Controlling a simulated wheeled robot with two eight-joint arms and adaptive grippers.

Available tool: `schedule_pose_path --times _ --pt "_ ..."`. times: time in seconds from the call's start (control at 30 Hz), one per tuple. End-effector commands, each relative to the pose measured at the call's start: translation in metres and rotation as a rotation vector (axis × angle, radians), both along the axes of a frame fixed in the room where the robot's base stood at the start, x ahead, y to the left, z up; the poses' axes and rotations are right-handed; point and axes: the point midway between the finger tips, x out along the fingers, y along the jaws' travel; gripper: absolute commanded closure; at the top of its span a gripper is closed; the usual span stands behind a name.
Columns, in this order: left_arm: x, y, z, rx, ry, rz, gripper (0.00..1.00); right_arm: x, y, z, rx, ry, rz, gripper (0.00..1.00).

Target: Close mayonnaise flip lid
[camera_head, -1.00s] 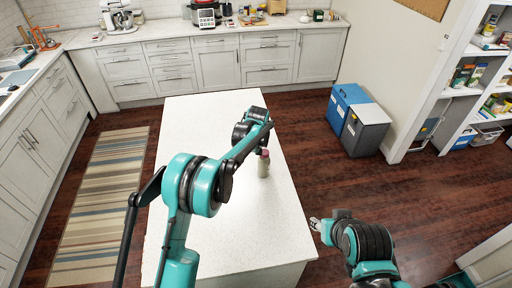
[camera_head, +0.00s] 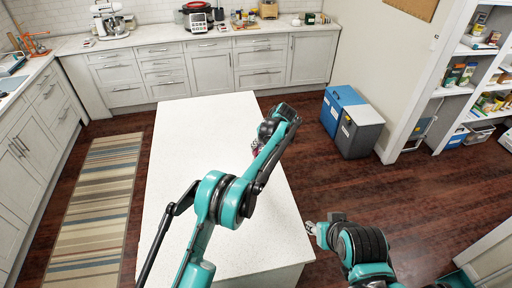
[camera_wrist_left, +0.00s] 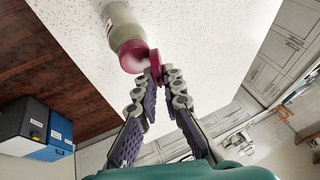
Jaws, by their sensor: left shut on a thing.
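The mayonnaise bottle has a pale greenish body (camera_wrist_left: 116,24) and a dark pink cap (camera_wrist_left: 131,55). It stands on the white island top, and its flip lid (camera_wrist_left: 155,66) shows raised off the cap in the left wrist view. My left gripper (camera_wrist_left: 164,74) has its fingertips at the flip lid, shut on it. In the head view my left forearm hides most of the bottle; only a bit of pink (camera_head: 256,146) shows beside it. My right gripper (camera_head: 311,228) is off the island's right edge, away from the bottle; its jaw opening is too small to judge.
The white island top (camera_head: 190,130) is otherwise clear. Blue and grey bins (camera_head: 359,133) stand on the floor to the right, near stocked shelves (camera_head: 465,75). A counter with appliances (camera_head: 197,17) runs along the back. A striped rug (camera_head: 95,200) lies left.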

Motion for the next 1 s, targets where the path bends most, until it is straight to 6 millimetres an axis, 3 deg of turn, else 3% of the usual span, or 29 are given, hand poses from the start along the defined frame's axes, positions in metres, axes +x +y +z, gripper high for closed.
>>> schedule_pose_path --times 0.2,0.23,0.3,0.67,0.77,1.0 --pt "0.0 -0.001 -0.001 -0.002 0.001 0.0 1.0 0.0 0.0 0.0 0.0 0.0 0.0 0.6" --pt "0.0 -0.001 -0.001 -0.002 0.001 0.0 0.87 0.0 0.0 0.0 0.0 0.0 0.0 0.6" --pt "0.0 -0.001 0.0 -0.002 0.0 -0.001 0.71 0.0 0.0 0.0 0.0 0.0 0.0 0.6" --pt "-0.001 -0.002 0.003 -0.002 0.0 -0.001 0.71 0.0 0.0 0.0 0.0 0.0 0.0 0.6" --pt "-0.005 -0.007 0.014 -0.002 0.0 -0.002 0.71 0.0 0.0 0.0 0.0 0.0 0.0 0.6" --pt "-0.02 -0.026 0.059 -0.001 0.001 -0.002 0.71 0.0 0.0 0.0 0.0 0.0 0.0 0.6"
